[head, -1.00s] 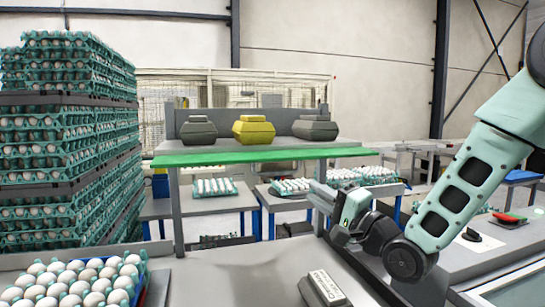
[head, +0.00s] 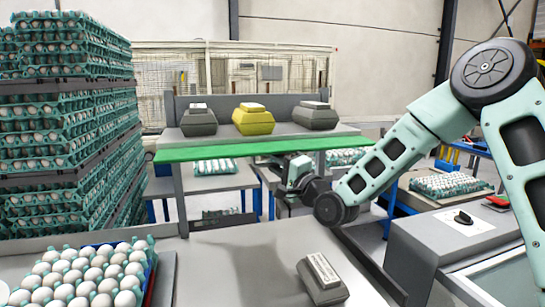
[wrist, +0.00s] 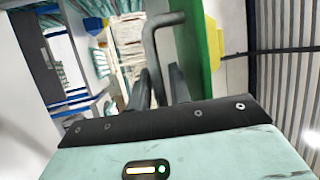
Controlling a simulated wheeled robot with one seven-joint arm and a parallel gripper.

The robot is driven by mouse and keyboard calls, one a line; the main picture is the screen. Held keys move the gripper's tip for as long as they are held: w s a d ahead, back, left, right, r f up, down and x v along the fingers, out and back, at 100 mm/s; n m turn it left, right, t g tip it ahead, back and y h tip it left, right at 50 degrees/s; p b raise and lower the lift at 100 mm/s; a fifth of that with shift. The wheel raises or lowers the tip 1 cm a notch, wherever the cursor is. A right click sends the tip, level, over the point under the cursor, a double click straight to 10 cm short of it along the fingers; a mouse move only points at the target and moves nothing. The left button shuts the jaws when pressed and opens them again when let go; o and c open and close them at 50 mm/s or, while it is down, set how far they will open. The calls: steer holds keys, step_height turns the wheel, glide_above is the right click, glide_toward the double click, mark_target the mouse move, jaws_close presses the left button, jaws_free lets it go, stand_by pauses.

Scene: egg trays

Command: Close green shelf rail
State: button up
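The green shelf rail (head: 250,148) runs along the front edge of the grey shelf, sloping outward below the boxes. It also shows in the wrist view (wrist: 211,45) as a green strip right of the fingers. My gripper (head: 296,172) is just under the rail's right half, in front of the shelf. In the wrist view my gripper (wrist: 160,80) has two dark fingers standing apart, so it looks open. A bent grey bar (wrist: 152,50) reaches down between them. I cannot tell whether the fingers touch it. Fingertip contact is hidden in the head view.
Two grey egg boxes (head: 199,121) (head: 316,117) and a yellow one (head: 252,121) stand on the shelf. Another grey box (head: 322,279) lies on the table. An egg tray (head: 148,270) is at lower left, below tall tray stacks (head: 70,110). The table middle is clear.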

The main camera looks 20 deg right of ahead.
steer(key=shift+w+a+r, duration=0.1)
steer(key=shift+w+a, duration=0.1)
steer(key=shift+w, duration=0.25)
jaws_close()
steer(key=shift+r+p, duration=0.1)
steer(key=shift+p, duration=0.25)
